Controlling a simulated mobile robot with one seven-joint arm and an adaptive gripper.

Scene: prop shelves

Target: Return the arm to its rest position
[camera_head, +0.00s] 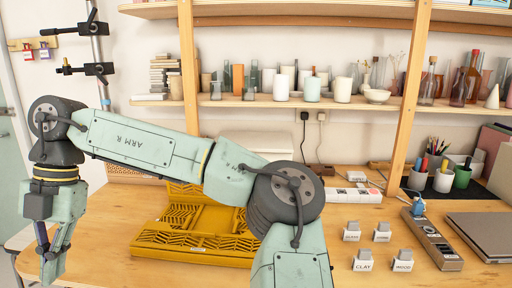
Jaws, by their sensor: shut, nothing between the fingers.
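My arm (150,145) stretches from the bottom middle up and across to the left. Its elbow joint is at the centre right, and the forearm slopes up to the wrist. My gripper (50,268) hangs below the wrist at the lower left, pointing down. It is shut and holds nothing. It appears in front of the table's left edge, and I cannot tell its exact height.
A yellow slotted crate (195,257) stands on the wooden table (110,235), partly hidden behind my arm. Shelves (345,103) with vases are behind. Clamps (88,70) on a pole are upper left.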

